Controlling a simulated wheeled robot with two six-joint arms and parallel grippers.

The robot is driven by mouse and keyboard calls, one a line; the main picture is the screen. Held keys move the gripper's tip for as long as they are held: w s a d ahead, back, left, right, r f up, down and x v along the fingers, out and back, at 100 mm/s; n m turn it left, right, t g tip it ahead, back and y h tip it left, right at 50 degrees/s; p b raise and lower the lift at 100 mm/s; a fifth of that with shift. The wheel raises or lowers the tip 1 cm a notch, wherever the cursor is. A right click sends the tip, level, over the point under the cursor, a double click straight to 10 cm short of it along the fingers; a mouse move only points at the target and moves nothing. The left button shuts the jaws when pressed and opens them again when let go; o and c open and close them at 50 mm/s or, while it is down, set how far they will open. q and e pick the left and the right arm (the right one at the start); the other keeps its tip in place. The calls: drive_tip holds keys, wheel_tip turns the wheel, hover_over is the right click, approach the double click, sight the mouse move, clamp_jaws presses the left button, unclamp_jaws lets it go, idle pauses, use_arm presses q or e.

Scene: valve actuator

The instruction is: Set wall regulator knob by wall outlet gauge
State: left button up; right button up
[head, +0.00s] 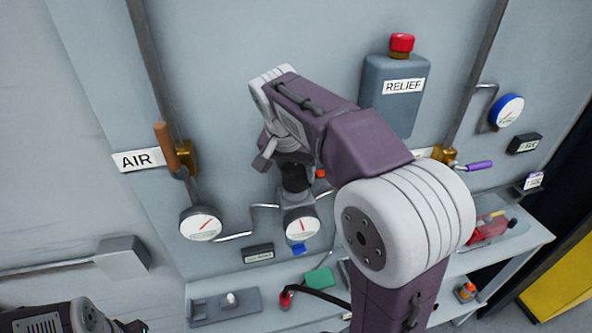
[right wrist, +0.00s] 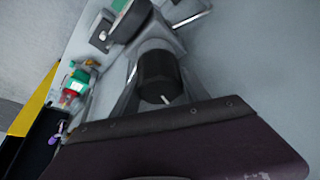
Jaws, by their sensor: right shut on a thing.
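The black regulator knob (head: 295,178) sits on the wall above a white round gauge (head: 300,225). The needle of this gauge stands close to upright. My right gripper (head: 287,158) comes down from above and is shut on the knob. In the right wrist view the black knob (right wrist: 158,72) shows between the fingers, with a small white mark on it. A second white gauge (head: 201,224) is to the left, its red needle pointing up and right. Only a part of my left arm shows at the bottom left; its gripper is out of view.
An orange-handled valve (head: 168,147) stands beside the AIR label (head: 139,160). A grey RELIEF tank (head: 395,95) with a red cap and a blue-rimmed gauge (head: 507,111) are to the right. A shelf (head: 265,278) below holds several small items. My right arm hides part of the wall.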

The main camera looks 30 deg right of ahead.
drive_tip(key=shift+r, duration=0.15)
drive_tip(key=o, duration=1.2)
drive_tip(key=shift+o, duration=0.8)
drive_tip(key=shift+s, duration=0.25)
drive_tip(key=shift+w+a, duration=0.1)
drive_tip(key=shift+a, duration=0.05)
